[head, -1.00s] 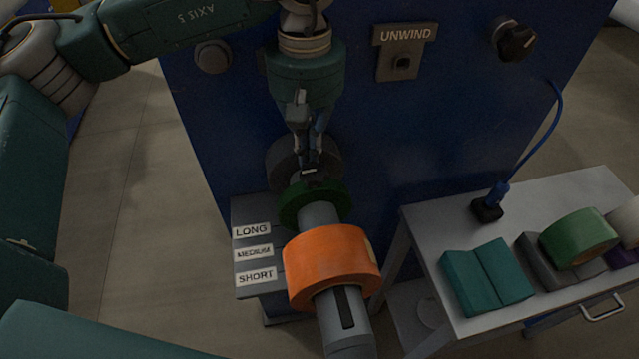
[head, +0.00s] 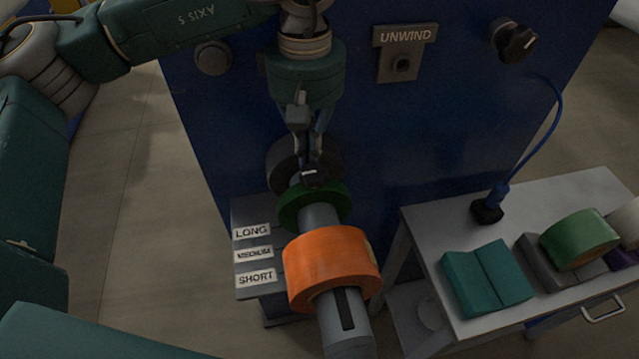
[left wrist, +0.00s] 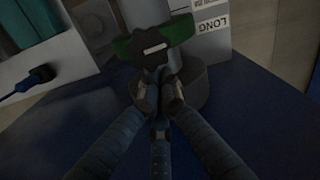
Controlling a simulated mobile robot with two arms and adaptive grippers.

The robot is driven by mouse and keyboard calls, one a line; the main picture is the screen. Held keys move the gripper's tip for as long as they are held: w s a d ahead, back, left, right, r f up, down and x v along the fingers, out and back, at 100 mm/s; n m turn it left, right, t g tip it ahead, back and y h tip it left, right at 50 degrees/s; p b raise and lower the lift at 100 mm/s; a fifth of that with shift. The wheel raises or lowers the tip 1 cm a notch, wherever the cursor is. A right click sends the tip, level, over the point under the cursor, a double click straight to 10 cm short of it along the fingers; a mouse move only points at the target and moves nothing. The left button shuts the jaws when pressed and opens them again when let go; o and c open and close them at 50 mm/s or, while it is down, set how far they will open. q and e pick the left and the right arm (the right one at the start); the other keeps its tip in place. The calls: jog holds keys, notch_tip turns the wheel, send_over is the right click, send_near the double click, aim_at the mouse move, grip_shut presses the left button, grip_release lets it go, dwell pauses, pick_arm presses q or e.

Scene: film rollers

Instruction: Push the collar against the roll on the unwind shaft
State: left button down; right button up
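The collar, a green ring (head: 288,211) with a dark tab and pale mark on top, sits around the grey unwind shaft (head: 319,218). The orange roll (head: 331,262) is on the same shaft, nearer the free end, with bare shaft between them. My left gripper (head: 309,168) is on the panel side of the collar, fingertips close together right behind its tab. In the left wrist view, the fingers (left wrist: 159,90) converge below the green collar (left wrist: 181,31); I see nothing clearly held between them. Any contact with the collar is hidden. My right gripper is not in view.
The blue panel (head: 420,130) stands behind the shaft. A grey block with LONG, MEDIUM and SHORT labels (head: 254,254) is left of the shaft. A table (head: 565,197) at the right holds teal blocks (head: 487,278), a green roll (head: 580,238) and a cabled black plug (head: 487,209).

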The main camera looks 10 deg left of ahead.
aim_at(316, 181)
pick_arm(q)
jog(key=shift+s, duration=0.15)
jog(key=shift+s+d+b, duration=0.35)
jog(key=shift+s, duration=0.35)
jog(key=shift+s+d+b, duration=0.3)
jog(key=shift+s+b, duration=0.05)
jog(key=shift+s, duration=0.35)
jog(key=shift+s+d, duration=0.2)
jog(key=shift+s, duration=0.25)
jog(key=shift+s+d+b, duration=0.3)
jog(key=shift+s+b, duration=0.05)
jog(key=shift+s, duration=0.35)
jog(key=shift+s+d+b, duration=0.25)
jog(key=shift+s+b, duration=0.1)
jog(key=shift+s, duration=0.3)
jog(key=shift+w+a, duration=0.3)
jog(key=shift+w, duration=0.35)
jog(key=shift+r+p, duration=2.45)
jog(key=shift+r, duration=2.1)
